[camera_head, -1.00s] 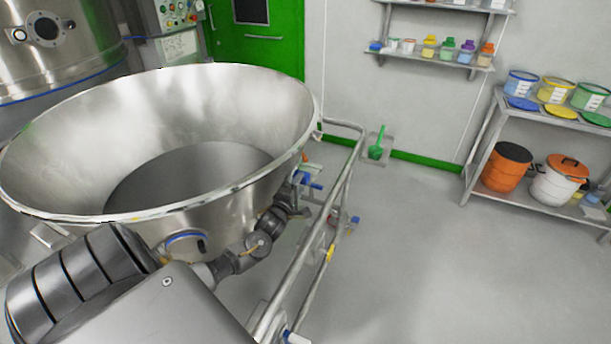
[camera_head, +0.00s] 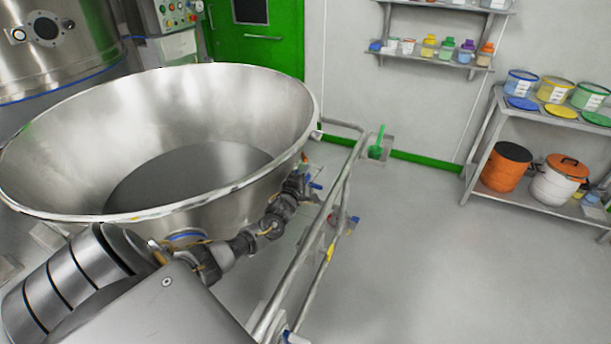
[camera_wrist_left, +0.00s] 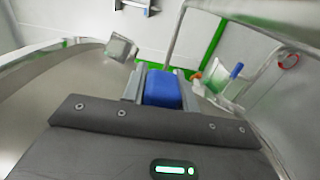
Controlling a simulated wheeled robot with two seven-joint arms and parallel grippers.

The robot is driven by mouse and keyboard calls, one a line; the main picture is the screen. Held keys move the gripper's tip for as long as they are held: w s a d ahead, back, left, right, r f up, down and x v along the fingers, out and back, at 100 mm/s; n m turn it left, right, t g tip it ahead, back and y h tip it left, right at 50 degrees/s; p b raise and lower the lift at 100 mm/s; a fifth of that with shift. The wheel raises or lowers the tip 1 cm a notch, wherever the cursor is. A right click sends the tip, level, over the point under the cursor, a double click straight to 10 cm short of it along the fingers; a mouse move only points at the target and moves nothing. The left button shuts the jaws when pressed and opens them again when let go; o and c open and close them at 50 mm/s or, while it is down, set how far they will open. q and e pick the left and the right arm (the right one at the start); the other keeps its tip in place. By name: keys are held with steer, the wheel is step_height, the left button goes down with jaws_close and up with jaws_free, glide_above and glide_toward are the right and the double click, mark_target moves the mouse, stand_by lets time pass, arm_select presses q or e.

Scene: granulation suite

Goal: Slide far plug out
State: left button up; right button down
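My left gripper (camera_head: 300,183) reaches past the rim of the steel bowl (camera_head: 240,100) to its outer right side. In the left wrist view, a blue block (camera_wrist_left: 162,89), which looks like a plug, sits between the two fingers of the left gripper (camera_wrist_left: 160,85). The fingers flank it closely; I cannot tell whether they press on it. In the head view the gripper mostly hides this spot. A small blue part (camera_head: 316,185) shows just right of the gripper. Another upright blue handle (camera_wrist_left: 237,71) stands apart on the right in the wrist view. My right gripper is not in view.
A steel tube rail (camera_head: 325,225) runs close along the right of my arm. A blue and red part (camera_head: 354,220) lies beyond it. A rack (camera_head: 482,150) with tubs stands right; the floor between is clear.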

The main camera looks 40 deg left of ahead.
arm_select(q)
jaws_close()
steer(key=shift+w+d+f, duration=0.1)
steer(key=shift+w+d, duration=0.15)
steer(key=shift+d, duration=0.6)
steer(key=shift+w+d, duration=0.25)
steer(key=shift+d, duration=0.55)
steer(key=o, duration=0.7)
jaws_free()
steer(key=shift+d, duration=0.15)
steer(key=shift+s+a, duration=0.15)
steer(key=shift+a, duration=0.05)
steer(key=v, duration=1)
steer(key=shift+s, duration=0.3)
steer(key=shift+d, duration=0.1)
